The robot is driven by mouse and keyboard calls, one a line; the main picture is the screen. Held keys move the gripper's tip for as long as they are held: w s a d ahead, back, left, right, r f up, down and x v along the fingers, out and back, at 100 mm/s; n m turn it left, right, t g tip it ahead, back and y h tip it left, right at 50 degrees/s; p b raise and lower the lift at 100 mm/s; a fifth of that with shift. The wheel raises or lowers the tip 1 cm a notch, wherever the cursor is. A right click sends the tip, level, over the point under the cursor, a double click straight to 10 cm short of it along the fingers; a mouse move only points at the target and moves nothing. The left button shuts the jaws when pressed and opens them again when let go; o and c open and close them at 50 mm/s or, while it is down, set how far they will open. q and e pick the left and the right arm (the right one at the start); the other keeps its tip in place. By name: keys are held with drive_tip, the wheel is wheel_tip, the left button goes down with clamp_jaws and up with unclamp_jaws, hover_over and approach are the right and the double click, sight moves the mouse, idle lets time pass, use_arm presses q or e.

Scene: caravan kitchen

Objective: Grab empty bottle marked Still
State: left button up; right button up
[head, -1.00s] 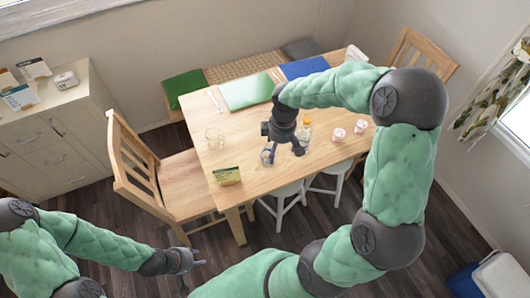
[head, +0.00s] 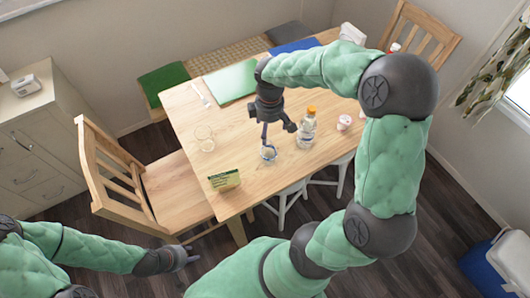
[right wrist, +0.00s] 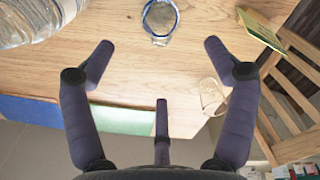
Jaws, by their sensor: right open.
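A clear bottle with an orange cap (head: 307,128) stands upright on the table, right of my right gripper (head: 279,132). Its label is too small to read. Clear ribbed plastic of a bottle (right wrist: 28,22) shows at the top left of the right wrist view. My right gripper is open and empty above the table, with its fingers spread in the right wrist view (right wrist: 160,65). A clear vessel with a blue rim (right wrist: 160,18) is ahead of the fingers; in the head view it is just below them (head: 268,154). My left gripper (head: 187,259) is low, away from the table; its fingers are unclear.
The wooden table (head: 240,145) also holds a drinking glass (head: 204,138), a small green and yellow sign (head: 224,181), a pink and white cup (head: 344,122) and a green mat (head: 230,82). A wooden chair (head: 100,165) stands at its left.

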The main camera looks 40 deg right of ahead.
sight(269, 147)
drive_tip(key=shift+w+f, duration=0.1)
drive_tip(key=shift+f, duration=0.25)
wheel_tip(269, 147, down, 5)
drive_tip(key=shift+f+b, duration=0.15)
drive_tip(key=shift+b, duration=0.85)
wheel_tip(269, 147, down, 5)
drive_tip(key=shift+b, duration=1.2)
drive_tip(key=c, duration=0.9)
